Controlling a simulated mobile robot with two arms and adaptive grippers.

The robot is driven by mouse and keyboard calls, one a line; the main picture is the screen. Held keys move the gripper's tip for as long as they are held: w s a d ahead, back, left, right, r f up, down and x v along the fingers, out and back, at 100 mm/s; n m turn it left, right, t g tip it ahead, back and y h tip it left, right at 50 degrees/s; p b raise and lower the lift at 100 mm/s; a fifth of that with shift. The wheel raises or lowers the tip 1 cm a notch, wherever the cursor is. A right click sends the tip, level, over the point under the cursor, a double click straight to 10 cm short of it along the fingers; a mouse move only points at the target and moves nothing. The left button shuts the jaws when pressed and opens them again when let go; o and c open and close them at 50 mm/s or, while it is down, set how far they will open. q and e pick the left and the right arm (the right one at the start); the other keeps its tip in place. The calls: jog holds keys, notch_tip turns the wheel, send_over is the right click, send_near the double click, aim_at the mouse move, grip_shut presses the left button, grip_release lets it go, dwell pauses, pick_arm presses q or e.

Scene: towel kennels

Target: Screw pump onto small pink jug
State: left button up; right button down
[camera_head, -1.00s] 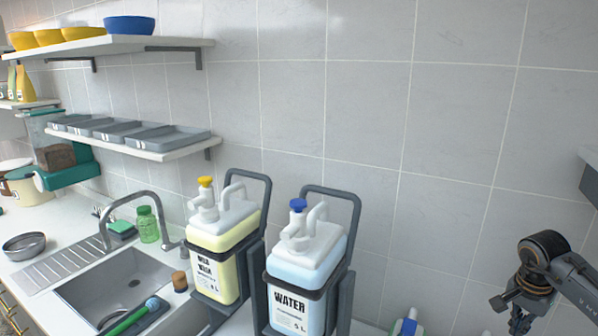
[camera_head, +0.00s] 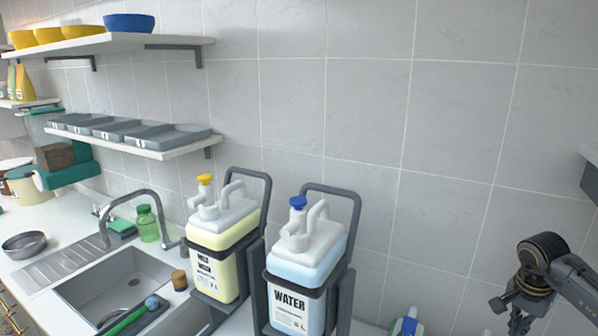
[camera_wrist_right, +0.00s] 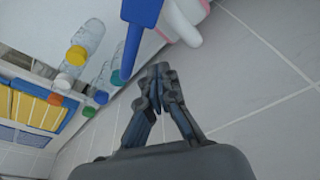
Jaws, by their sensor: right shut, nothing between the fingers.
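My right gripper (camera_wrist_right: 158,88) is shut and empty in the right wrist view. Its fingertips are just below a blue, narrow-ended part (camera_wrist_right: 138,32), which may be a pump or nozzle; I cannot tell. Beside it is a white and pink piece (camera_wrist_right: 185,18), cut off by the top edge, which may be part of the pink jug. I cannot see whether the two are joined. In the head view my right arm hangs at the lower right. The small pink jug and a loose pump are not clearly seen there. My left gripper is not in view.
A WATER jug (camera_head: 305,249) and a yellow wash jug (camera_head: 222,234) stand in dark holders. A sink (camera_head: 110,282) is at left; shelves hold trays (camera_head: 165,138) and bowls (camera_head: 130,24). Capped bottles (camera_wrist_right: 85,42) and yellow packs (camera_wrist_right: 32,108) show in the wrist view.

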jog(key=shift+f+b, duration=0.65)
jog(key=shift+f, duration=0.65)
jog(key=shift+s, duration=0.15)
jog(key=shift+s+d, duration=0.2)
jog(key=shift+s, duration=0.35)
jog(key=shift+s+d, duration=0.1)
jog(key=shift+s, duration=0.6)
jog(key=shift+s, duration=0.1)
jog(key=shift+s, duration=0.55)
